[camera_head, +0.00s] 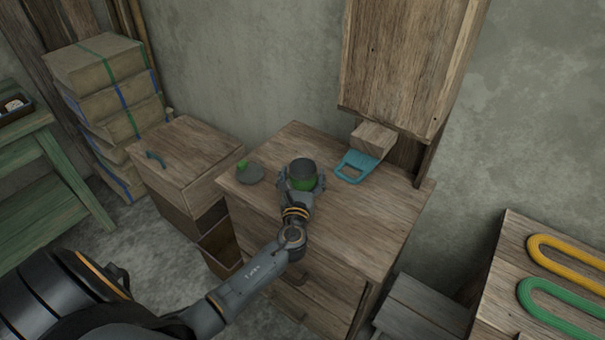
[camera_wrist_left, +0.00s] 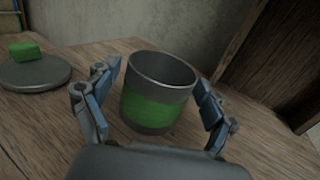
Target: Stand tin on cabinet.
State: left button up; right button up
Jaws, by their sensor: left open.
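The tin (camera_head: 303,170) is a dark grey, open-topped cylinder with a green band. It stands upright on the wooden cabinet (camera_head: 350,235). In the left wrist view the tin (camera_wrist_left: 158,92) stands between the two fingers of my left gripper (camera_wrist_left: 160,105), and the inside that shows looks empty. My left gripper (camera_head: 301,183) is open around the tin, with visible gaps beside it. The wooden cabinet top (camera_wrist_left: 255,140) also shows in the left wrist view. My right gripper is not in view.
A grey round lid with a green knob (camera_head: 250,174) lies left of the tin. A blue handled item (camera_head: 352,168) and a wooden block (camera_head: 373,139) lie to its right, below a hanging wooden box (camera_head: 405,60). A lower wooden cabinet (camera_head: 185,150) stands at left.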

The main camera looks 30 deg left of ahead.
pick_arm(q)
jog(key=v, duration=1.2)
